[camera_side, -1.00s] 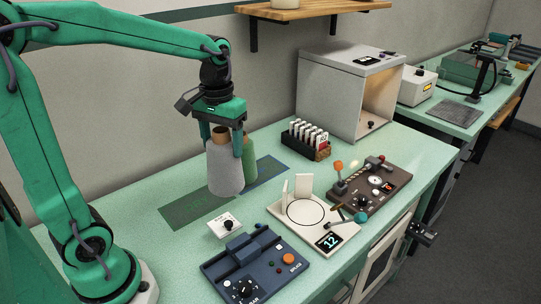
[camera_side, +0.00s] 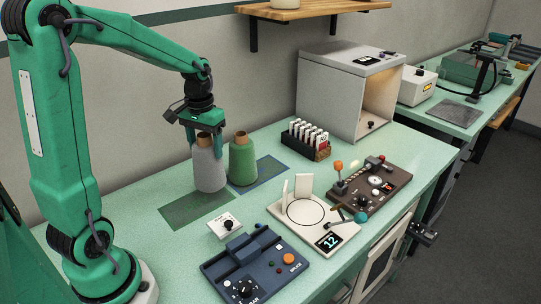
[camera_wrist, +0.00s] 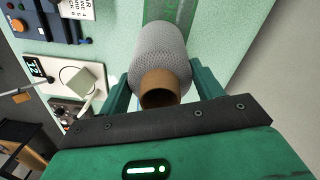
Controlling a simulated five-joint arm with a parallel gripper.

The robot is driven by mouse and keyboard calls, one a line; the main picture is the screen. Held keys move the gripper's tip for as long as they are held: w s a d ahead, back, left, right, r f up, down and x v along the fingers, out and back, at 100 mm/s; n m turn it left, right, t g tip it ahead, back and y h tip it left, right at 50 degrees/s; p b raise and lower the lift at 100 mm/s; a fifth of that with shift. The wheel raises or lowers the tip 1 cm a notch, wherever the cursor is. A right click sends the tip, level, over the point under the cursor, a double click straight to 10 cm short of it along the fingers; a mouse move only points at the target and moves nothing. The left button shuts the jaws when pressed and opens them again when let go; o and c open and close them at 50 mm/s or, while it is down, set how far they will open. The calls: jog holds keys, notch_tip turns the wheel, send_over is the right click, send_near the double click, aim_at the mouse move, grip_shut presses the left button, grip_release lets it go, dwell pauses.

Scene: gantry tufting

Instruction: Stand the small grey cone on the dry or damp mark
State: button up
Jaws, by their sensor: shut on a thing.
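The grey cone (camera_side: 208,174) is a grey yarn cone with a brown tube top, upright in the side view. My gripper (camera_side: 207,147) is shut on its upper part. In the wrist view the grey cone (camera_wrist: 158,45) sits between the two green fingers of my gripper (camera_wrist: 161,90). Its base is at the back edge of a dark green mark (camera_side: 190,211); I cannot tell whether it touches the table. A green cone (camera_side: 243,164) stands upright to its right, at the left part of a blue-edged mark (camera_side: 270,171). Any writing on the marks is unreadable.
A small white card with a black knob (camera_side: 225,226) and a blue control box (camera_side: 255,268) lie in front. A white scale-like stand (camera_side: 322,238), a brown panel (camera_side: 380,190) and a card rack (camera_side: 308,143) are to the right.

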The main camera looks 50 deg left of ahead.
jog(key=shift+a+f, duration=0.25)
jog(key=shift+a, duration=0.3)
jog(key=shift+f, duration=2.1)
jog(key=o, duration=1.4)
jog(key=shift+c, duration=0.2)
notch_tip(320, 180, up, 12)
jog(key=shift+r, duration=0.1)
